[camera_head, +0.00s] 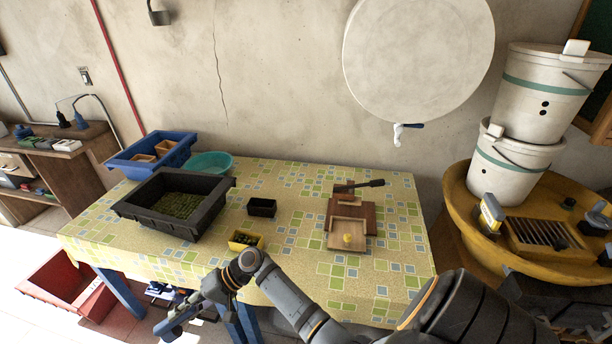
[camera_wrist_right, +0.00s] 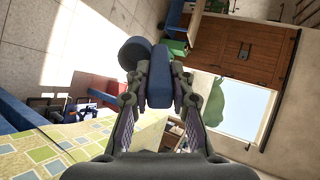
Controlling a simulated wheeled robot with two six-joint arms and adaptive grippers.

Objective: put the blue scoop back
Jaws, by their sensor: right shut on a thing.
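My right gripper (camera_head: 194,305) is in front of the table's near edge, low in the head view. It is shut on the blue scoop (camera_head: 171,324), held clear of the table. In the right wrist view the blue scoop (camera_wrist_right: 158,75) sits between the two fingers of the gripper (camera_wrist_right: 159,92), with a rounded end towards the upper left. Part of the scoop is hidden by the fingers. My left gripper is not in view.
The patterned table (camera_head: 295,190) bears a black crate of green produce (camera_head: 127,207), a blue crate (camera_head: 122,163), a teal bowl (camera_head: 222,170), a small black box (camera_head: 262,213), a yellow box (camera_head: 236,247) and a wooden press (camera_head: 368,216). A red crate (camera_head: 95,306) stands on the floor.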

